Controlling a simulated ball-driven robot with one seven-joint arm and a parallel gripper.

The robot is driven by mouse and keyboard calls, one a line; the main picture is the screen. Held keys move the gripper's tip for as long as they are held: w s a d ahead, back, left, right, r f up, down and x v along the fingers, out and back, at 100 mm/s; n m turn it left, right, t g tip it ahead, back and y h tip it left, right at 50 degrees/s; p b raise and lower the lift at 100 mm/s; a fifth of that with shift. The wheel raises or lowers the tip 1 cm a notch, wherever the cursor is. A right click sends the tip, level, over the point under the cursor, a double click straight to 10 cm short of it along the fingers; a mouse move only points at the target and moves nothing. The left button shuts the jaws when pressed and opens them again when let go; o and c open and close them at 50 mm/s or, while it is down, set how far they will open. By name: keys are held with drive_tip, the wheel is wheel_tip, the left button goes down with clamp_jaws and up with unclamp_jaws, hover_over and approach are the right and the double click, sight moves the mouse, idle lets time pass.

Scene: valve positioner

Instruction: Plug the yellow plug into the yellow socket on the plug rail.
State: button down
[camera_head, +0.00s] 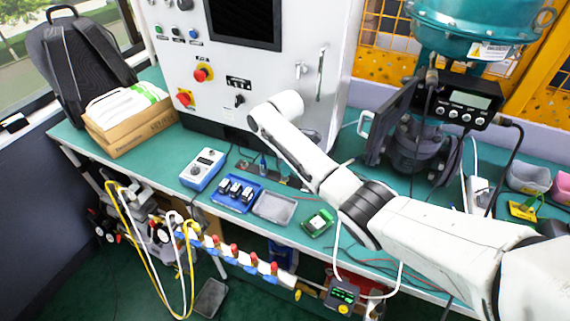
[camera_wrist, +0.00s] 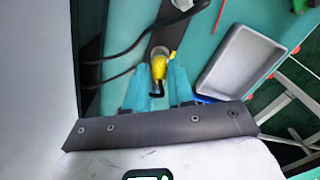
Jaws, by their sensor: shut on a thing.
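The yellow plug (camera_wrist: 158,67) is between the two teal fingertips of my gripper (camera_wrist: 159,88) in the wrist view, and the gripper is shut on it. A short black lead shows at its near end. The plug's far end overlaps the grey plug rail (camera_wrist: 171,31). I cannot tell whether it is in a socket, touching the rail or just above it. The yellow socket cannot be made out. In the head view the plug rail (camera_head: 246,167) lies on the green bench, its right part behind my arm. My gripper and the yellow plug cannot be made out there.
A grey tray (camera_wrist: 238,62) lies right of the gripper in the wrist view; dark cables (camera_wrist: 122,52) run on the left. In the head view, a blue tray (camera_head: 237,207) with black items and a blue-white meter (camera_head: 203,168) stand near the rail. The white cabinet (camera_head: 268,72) rises behind.

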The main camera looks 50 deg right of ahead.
drive_tip(key=shift+s+f, duration=0.1)
drive_tip(key=shift+f, duration=0.05)
drive_tip(key=c, duration=0.6)
unclamp_jaws()
drive_tip(key=shift+o, duration=0.2)
drive_tip(key=shift+r+p, duration=3.4)
drive_tip(key=shift+r, duration=0.2)
